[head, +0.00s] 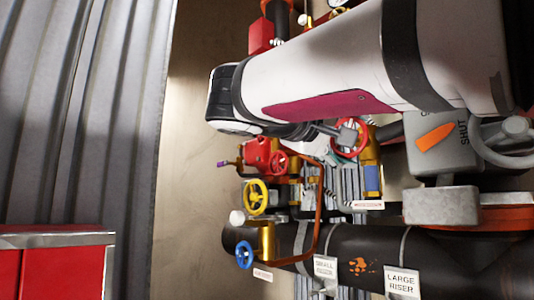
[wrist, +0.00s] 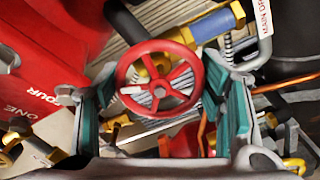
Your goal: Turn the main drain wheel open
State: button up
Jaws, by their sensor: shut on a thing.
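The main drain wheel is a red spoked handwheel (wrist: 159,91) in the middle of the wrist view, with a white mark on its left spoke. A white label reading "MAIN DR..." (wrist: 263,22) hangs at upper right, partly cut off. My gripper (wrist: 162,92) has its teal-padded fingers on either side of the wheel and is shut on its rim. In the head view my gripper (head: 340,140) reaches the red wheel (head: 361,150) from the left, and a grey finger covers part of it. The contact at the rim is hard to see.
A grey box marked "SHUT" (head: 440,150) stands at right. A black pipe (head: 455,258) labelled "LARGE RISER" runs below.

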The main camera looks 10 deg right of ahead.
jog(key=n+p, duration=0.4)
jog(key=n, duration=0.1)
jog(key=n+p, duration=0.2)
jog(key=p, duration=0.1)
jog(key=shift+s+r, duration=0.1)
jog(key=shift+r, duration=0.15)
jog(key=n+p, duration=0.6)
jog(key=n, duration=0.1)
jog(key=shift+a, duration=0.1)
jog(key=n+p, duration=0.8)
jog(key=n, duration=0.1)
jog(key=shift+f+n, duration=0.15)
jog(key=shift+n, duration=0.15)
jog(key=shift+w+f+n+p, duration=0.1)
jog(key=shift+w+n+p, duration=0.1)
jog(key=shift+n+p, duration=0.75)
jog(key=shift+n+b, duration=0.3)
jog(key=shift+n, duration=0.05)
jog(key=o, duration=1.2)
jog(key=shift+c, duration=0.2)
jog(key=shift+a, duration=0.1)
